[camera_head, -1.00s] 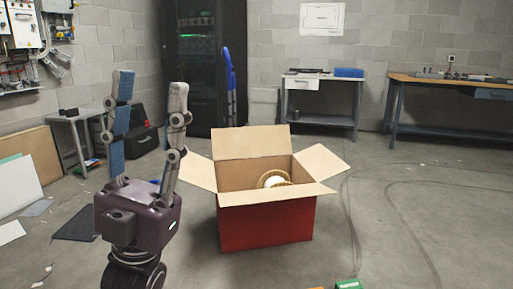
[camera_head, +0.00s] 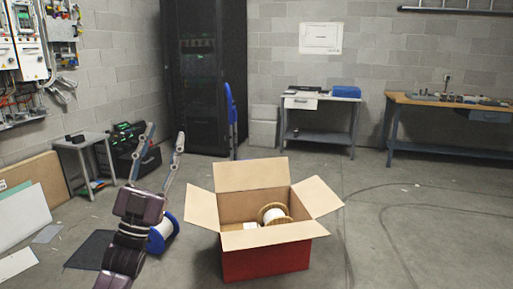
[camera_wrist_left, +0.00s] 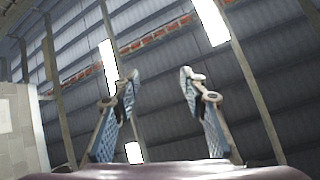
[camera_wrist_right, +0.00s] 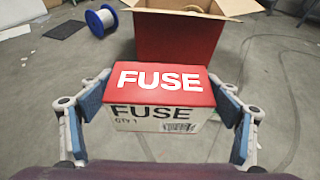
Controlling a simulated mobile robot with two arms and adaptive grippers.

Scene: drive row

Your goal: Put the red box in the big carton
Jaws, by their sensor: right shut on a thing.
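The red box (camera_wrist_right: 150,92), with a red FUSE top and white sides, is in the right wrist view. My right gripper (camera_wrist_right: 157,106) is shut on its two sides. The big carton (camera_head: 265,263) is red outside and stands on the floor with its flaps spread open. It also shows ahead of the red box in the right wrist view (camera_wrist_right: 175,38). A spool and a small white thing are inside it. My left gripper (camera_head: 165,137) is open and empty, left of the carton; the left wrist view (camera_wrist_left: 160,80) shows its fingers apart, pointing upward. My right gripper is outside the head view.
A blue-rimmed spool (camera_head: 163,234) stands on the floor left of the carton, beside a dark mat (camera_head: 90,250). A small table (camera_head: 84,140), a grey bench (camera_head: 320,98) and a wooden workbench (camera_head: 440,102) stand along the walls. The floor right of the carton is clear.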

